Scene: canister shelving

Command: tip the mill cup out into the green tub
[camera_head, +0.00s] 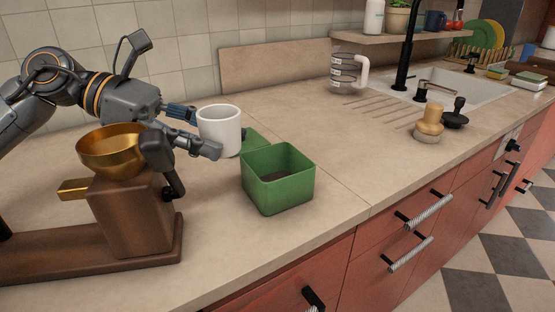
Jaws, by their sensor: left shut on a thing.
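The mill cup, a white cup (220,131), is upright in my left gripper (208,133), which is shut on it. The cup appears a little above the counter, behind and to the left of the green tub (278,189). The tub is open-topped, and its inside looks dark at the bottom. A flat green piece (253,139) lies behind the tub, partly hidden by the cup. What is in the cup cannot be seen. The mill (132,212), brown with a brass bowl (111,150), stands left of the tub. My right gripper is not in view.
A wooden-topped item (429,124) and a black one (456,114) stand near the sink (452,88). The counter right of the tub is clear up to its front edge.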

